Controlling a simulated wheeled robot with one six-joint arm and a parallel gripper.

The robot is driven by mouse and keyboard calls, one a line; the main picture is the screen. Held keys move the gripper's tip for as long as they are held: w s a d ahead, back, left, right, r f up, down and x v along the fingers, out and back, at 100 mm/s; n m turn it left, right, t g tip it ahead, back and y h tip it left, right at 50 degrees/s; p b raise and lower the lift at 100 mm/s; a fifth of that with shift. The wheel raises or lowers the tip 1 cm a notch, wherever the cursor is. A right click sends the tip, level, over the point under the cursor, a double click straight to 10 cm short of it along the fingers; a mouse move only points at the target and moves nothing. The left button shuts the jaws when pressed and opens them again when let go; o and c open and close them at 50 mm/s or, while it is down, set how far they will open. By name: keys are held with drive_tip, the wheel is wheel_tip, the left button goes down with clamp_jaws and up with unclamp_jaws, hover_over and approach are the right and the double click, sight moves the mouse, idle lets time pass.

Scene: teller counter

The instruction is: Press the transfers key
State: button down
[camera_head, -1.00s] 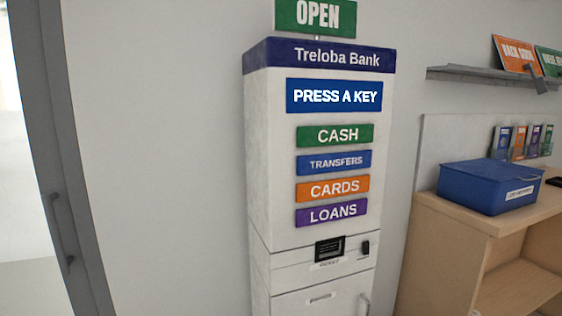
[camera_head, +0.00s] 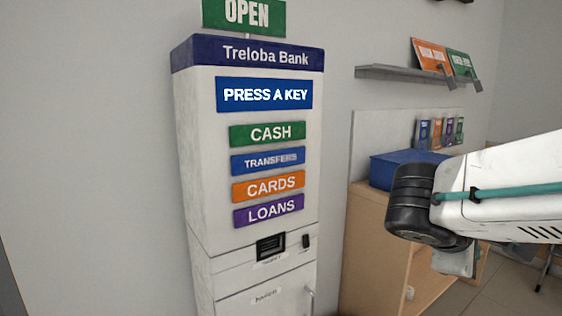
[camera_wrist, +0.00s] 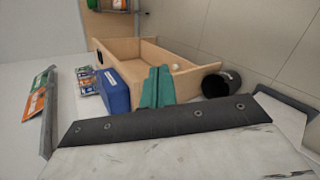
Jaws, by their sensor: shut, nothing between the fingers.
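The transfers key (camera_head: 267,161) is a blue bar on the front of the white Treloba Bank machine (camera_head: 190,150), in the head view. It sits between the green cash key (camera_head: 267,133) and the orange cards key (camera_head: 267,186), with the purple loans key (camera_head: 268,211) lowest. The blue screen (camera_head: 264,95) above reads PRESS A KEY. My gripper (camera_wrist: 157,84) shows in the wrist view as two teal fingers, shut and empty, pointing toward the wooden counter. The machine is not in the wrist view. In the head view my arm is at right, clear of the keys.
A blue box (camera_head: 400,170) stands on the wooden counter (camera_head: 375,250) right of the machine, partly behind my arm. A grey shelf (camera_head: 405,74) with small signs hangs above. A dark bin (camera_wrist: 221,82) shows in the wrist view. The space before the keys is clear.

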drive_tip(key=w+a+r+n+t, duration=0.3)
drive_tip(key=w+a+n+t, duration=0.15)
drive_tip(key=w+a, duration=0.2)
drive_tip(key=w+a+r+n+t, duration=0.3)
drive_tip(key=w+a+n+t, duration=0.15)
drive_tip(key=a, duration=0.25)
drive_tip(key=w+a+r+n+t+y, duration=0.2)
drive_tip(key=a+n, duration=0.5)
drive_tip(key=a, duration=0.6)
drive_tip(key=w+t+y, duration=0.1)
drive_tip(key=t+y, duration=0.1)
drive_tip(key=y, duration=0.1)
drive_tip(key=shift+a+t+y, duration=0.4)
drive_tip(key=shift+w, duration=0.1)
approach(280, 157)
drive_tip(key=shift+d+x, duration=0.15)
drive_tip(key=shift+x, duration=1)
drive_tip(key=shift+d+x, duration=0.15)
drive_tip(key=shift+x, duration=0.95)
drive_tip(key=shift+w+a, duration=0.2)
drive_tip(key=shift+w, duration=0.05)
